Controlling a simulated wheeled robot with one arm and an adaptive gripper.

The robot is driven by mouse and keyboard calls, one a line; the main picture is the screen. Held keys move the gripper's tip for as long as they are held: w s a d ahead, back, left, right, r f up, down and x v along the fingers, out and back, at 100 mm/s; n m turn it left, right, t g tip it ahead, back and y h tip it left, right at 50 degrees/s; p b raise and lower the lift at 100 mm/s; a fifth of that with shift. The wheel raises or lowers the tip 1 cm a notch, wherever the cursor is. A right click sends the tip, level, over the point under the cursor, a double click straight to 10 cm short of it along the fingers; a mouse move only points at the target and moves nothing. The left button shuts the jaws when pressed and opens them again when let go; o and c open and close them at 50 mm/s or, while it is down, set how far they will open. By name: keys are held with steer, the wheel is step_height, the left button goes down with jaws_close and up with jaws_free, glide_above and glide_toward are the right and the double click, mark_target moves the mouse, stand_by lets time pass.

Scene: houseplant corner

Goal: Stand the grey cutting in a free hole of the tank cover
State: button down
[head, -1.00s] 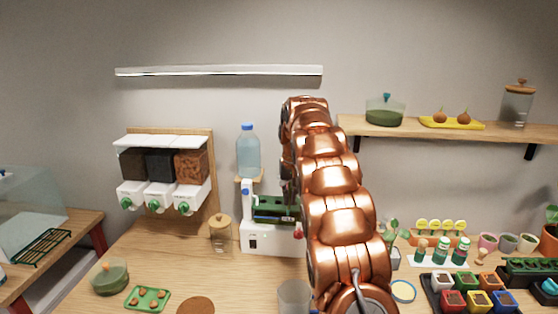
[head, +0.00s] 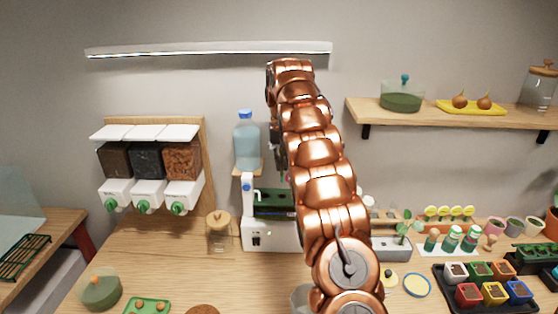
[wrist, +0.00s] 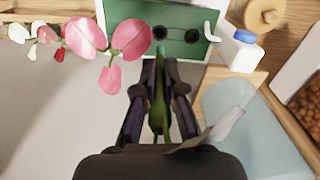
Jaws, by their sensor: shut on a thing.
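In the wrist view my gripper (wrist: 159,78) is shut on a green stem (wrist: 158,108), with a pale grey leaf (wrist: 214,132) beside the jaws. This looks like the grey cutting. The stem's teal tip points at the green tank cover (wrist: 145,42), where two dark holes show side by side just beyond the fingertips. I cannot tell whether the tip touches the cover. In the head view the dark green cover (head: 272,203) sits on the white tank unit, partly hidden by my arm, which also hides most of my gripper.
Pink blossoms (wrist: 105,42) on a stem hang left of the cover in the wrist view. A blue-capped bottle (head: 247,143) stands close behind the tank. A lidded jar (head: 218,232) and a dispenser (head: 150,165) are to the left. A grey planter (head: 390,249) is to the right.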

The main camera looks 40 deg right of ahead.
mark_target(282, 175)
step_height(282, 175, down, 2)
steer(key=shift+s+d+f+b, duration=0.1)
steer(key=shift+b, duration=0.25)
steer(key=shift+f+b, duration=0.8)
steer(key=shift+f, duration=0.55)
steer(key=shift+r, duration=0.2)
steer(key=shift+f+b, duration=1.35)
steer(key=shift+f, duration=1.05)
stand_by(0.4)
steer(key=c, duration=0.8)
jaws_free()
